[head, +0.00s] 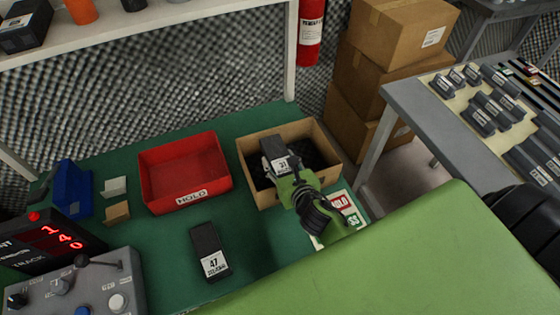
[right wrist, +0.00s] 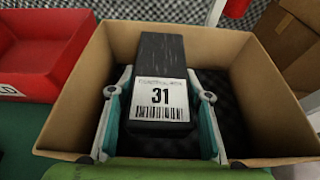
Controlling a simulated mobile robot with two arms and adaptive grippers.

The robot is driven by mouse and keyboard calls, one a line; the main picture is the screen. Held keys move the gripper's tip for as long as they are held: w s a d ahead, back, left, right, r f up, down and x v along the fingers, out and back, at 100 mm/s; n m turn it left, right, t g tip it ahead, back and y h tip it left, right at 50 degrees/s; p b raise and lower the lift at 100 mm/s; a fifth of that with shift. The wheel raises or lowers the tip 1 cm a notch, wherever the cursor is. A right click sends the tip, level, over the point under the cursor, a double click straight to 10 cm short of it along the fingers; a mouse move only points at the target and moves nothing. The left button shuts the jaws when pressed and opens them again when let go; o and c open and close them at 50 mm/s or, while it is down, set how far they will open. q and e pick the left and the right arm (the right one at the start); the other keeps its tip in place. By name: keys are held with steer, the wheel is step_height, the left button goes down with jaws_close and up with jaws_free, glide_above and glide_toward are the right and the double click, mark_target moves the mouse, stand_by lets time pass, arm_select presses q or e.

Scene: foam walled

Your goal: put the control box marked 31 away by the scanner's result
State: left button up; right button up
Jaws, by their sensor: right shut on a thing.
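The black control box marked 31 (head: 274,152) has a white label with a barcode, and it also shows in the right wrist view (right wrist: 166,62). My right gripper (head: 292,182) is shut on it, with one finger on each side, as the right wrist view (right wrist: 160,122) shows. It holds the box at the open top of a cardboard carton (head: 325,143) lined with dark foam. I cannot tell whether the box touches the foam. A red tray (head: 185,199) marked HOLD stands left of the carton. My left gripper is not in view.
A dark box marked 47 (head: 208,252) lies on the green mat (head: 265,235). A red-digit display (head: 50,240) and a grey control panel (head: 85,285) stand at the left. A printed card (head: 343,212) lies beside the carton. Stacked cartons (head: 365,88) stand behind.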

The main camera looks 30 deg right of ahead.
steer(key=shift+s+f, duration=0.25)
steer(key=shift+f, duration=0.35)
steer(key=o, duration=1.5)
steer(key=shift+s+f, duration=0.1)
steer(key=shift+a+f, duration=0.1)
steer(key=shift+r, duration=0.5)
steer(key=r+v, duration=0.1)
steer(key=v, duration=1)
steer(key=shift+s+r+p, duration=0.15)
steer(key=shift+s+p, duration=0.05)
steer(key=shift+p, duration=0.15)
